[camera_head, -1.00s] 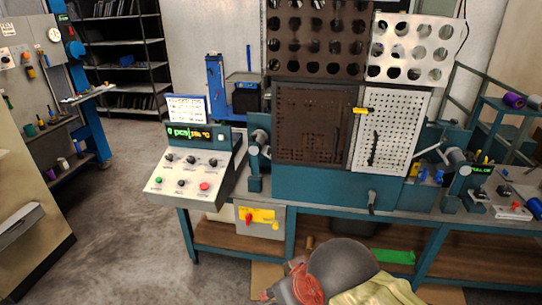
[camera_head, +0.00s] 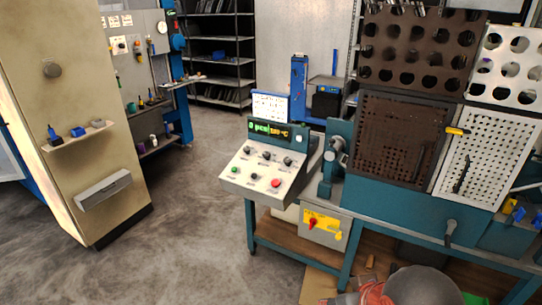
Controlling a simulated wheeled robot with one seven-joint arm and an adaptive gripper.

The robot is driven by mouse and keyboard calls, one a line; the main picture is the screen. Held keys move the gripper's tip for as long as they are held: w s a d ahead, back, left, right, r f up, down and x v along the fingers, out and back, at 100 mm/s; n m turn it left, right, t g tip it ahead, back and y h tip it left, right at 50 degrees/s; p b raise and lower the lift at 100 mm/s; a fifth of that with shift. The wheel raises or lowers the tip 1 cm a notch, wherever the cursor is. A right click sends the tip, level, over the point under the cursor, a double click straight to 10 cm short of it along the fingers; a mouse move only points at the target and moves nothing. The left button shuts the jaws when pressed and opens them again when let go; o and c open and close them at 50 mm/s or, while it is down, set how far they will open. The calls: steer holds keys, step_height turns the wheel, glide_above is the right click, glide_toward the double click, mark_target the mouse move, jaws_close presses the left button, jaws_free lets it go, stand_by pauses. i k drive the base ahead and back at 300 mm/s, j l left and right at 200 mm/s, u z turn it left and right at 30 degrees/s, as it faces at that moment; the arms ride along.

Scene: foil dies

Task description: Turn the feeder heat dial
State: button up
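The control panel (camera_head: 262,185) is a sloped light-grey box at the left end of the teal machine. Three dark dials stand in its upper row: a left dial (camera_head: 248,149), a middle dial (camera_head: 266,156) and a right dial (camera_head: 288,161). Another dark knob (camera_head: 254,176) sits below, between a green button (camera_head: 235,170) and a red button (camera_head: 276,183). The labels are too small to tell which dial is feeder heat. A display (camera_head: 268,129) above shows green and yellow text, including °C. My gripper is not in view; only parts that seem to be my arm show at the bottom edge.
The teal bench (camera_head: 345,261) carries the machine with its perforated brown plate (camera_head: 400,135) and white plate (camera_head: 487,157). A beige cabinet (camera_head: 75,120) stands left. Grey floor between cabinet and bench is clear.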

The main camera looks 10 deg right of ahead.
mark_target(287, 160)
steer(key=i+z, duration=0.2)
steer(key=i, duration=0.5)
steer(key=i+j+z, duration=0.2)
steer(key=i, duration=0.45)
steer(key=i+j+z, duration=0.15)
steer(key=i, duration=0.5)
steer(key=i+l, duration=0.05)
